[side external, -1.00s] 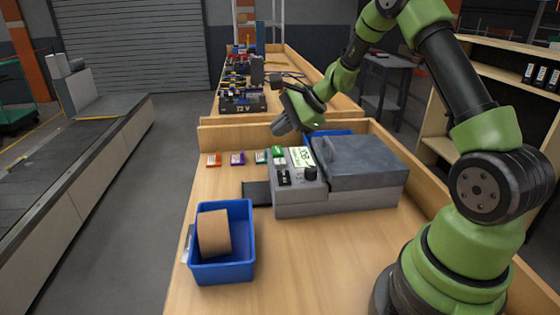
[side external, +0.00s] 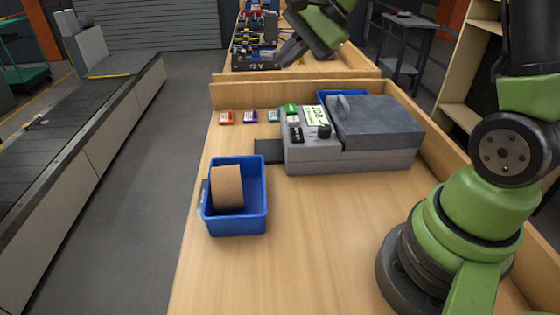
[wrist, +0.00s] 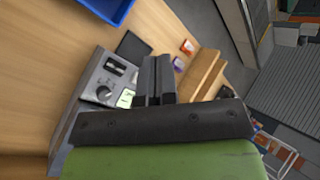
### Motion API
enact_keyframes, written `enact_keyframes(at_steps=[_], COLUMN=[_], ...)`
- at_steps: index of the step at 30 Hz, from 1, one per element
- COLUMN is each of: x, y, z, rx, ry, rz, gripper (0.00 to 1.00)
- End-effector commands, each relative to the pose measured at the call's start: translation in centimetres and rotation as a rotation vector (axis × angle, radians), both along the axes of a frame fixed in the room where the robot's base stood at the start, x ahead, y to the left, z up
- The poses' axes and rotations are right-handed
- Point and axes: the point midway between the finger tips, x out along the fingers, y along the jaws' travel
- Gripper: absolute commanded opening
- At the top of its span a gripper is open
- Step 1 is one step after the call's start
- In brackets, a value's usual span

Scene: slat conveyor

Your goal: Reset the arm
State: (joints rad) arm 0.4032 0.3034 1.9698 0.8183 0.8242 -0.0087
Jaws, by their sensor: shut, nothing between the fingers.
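My gripper (side external: 284,62) is raised above the far part of the workbench (side external: 310,235), in front of the equipment on the table behind. In the wrist view its two dark fingers (wrist: 156,62) lie together and hold nothing. My green and black arm reaches up and partly leaves the top of the side view. A grey machine (side external: 375,125) with a dial and a lit label panel stands on the bench, below and nearer than my gripper. The wrist view shows its panel (wrist: 103,78) at left.
A blue bin (side external: 238,226) holding a brown piece (side external: 227,188) stands at the bench's near left. Small orange (side external: 226,117), purple (side external: 250,116), teal and green packs line the far side. A conveyor (side external: 70,145) runs at left. Open bench lies in front of the machine.

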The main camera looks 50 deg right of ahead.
Motion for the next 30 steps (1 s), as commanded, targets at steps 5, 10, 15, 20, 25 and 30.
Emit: enact_keyframes(at_steps=[5,10,15,20,25,30], x=[-6.0,-12.2,-17.1,-19.3,-19.8,-19.8], y=[4.7,7.1,7.5,7.3,7.2,7.2], z=[4.4,6.1,6.3,5.9,5.8,5.8], rx=[-0.224,-0.446,-0.644,-0.754,-0.782,-0.782], ry=[-0.082,-0.161,-0.237,-0.279,-0.288,-0.288], rz=[0.273,0.494,0.648,0.718,0.734,0.734], gripper=[0.00,0.00,0.00,0.00,0.00,0.00])
